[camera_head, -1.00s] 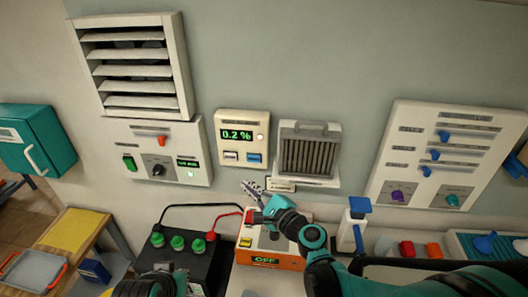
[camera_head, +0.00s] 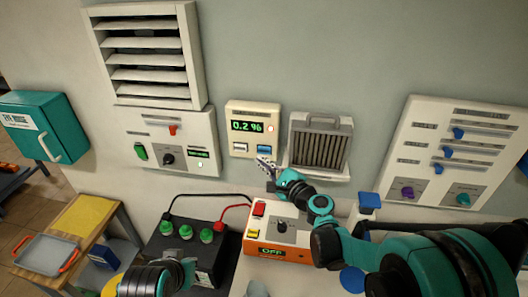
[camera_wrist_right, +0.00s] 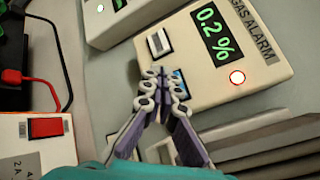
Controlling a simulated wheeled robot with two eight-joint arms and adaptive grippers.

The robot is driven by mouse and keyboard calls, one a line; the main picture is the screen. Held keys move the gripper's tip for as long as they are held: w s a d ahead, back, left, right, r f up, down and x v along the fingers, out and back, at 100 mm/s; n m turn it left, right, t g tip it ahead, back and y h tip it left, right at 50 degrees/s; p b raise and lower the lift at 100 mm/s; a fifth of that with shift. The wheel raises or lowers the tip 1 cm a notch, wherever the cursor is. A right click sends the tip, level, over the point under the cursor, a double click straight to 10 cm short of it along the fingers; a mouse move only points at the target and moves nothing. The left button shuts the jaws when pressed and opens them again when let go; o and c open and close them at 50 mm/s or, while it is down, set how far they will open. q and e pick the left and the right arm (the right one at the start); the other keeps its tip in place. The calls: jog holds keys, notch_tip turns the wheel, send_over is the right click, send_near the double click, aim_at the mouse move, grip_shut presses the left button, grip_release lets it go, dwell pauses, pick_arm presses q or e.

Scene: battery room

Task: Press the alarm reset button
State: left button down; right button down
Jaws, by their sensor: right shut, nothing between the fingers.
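The gas alarm (camera_head: 253,111) is a cream wall box with a green 0.2 % readout and a lit round lamp. It also shows in the right wrist view (camera_wrist_right: 262,60). Below its readout are a white button (camera_head: 240,147) and a blue button (camera_head: 264,149); their labels are too small to read. My right gripper (camera_head: 263,162) is shut and empty, just under the blue button. In the right wrist view its fingertips partly cover the blue button (camera_wrist_right: 180,78), while the white button (camera_wrist_right: 158,42) is clear; contact cannot be told.
A grey filter unit (camera_head: 320,140) juts out right of the alarm. A vent and switch panel (camera_head: 170,140) is to the left. Below are a battery with red and black cables (camera_head: 185,250) and an orange charger (camera_head: 275,250). A slider panel (camera_head: 445,150) is at right.

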aim_at(260, 150)
jog(key=shift+w+d, duration=0.15)
jog(key=shift+w, duration=0.7)
jog(key=shift+w, duration=0.1)
dwell(0.8)
jog(key=shift+w+d, duration=0.1)
jog(key=shift+w, duration=0.2)
jog(key=shift+w, duration=0.2)
dwell(0.4)
jog(key=shift+w+d+r+b, duration=0.2)
jog(key=shift+w+r+b, duration=0.05)
jog(key=shift+r+b, duration=0.1)
dwell(0.8)
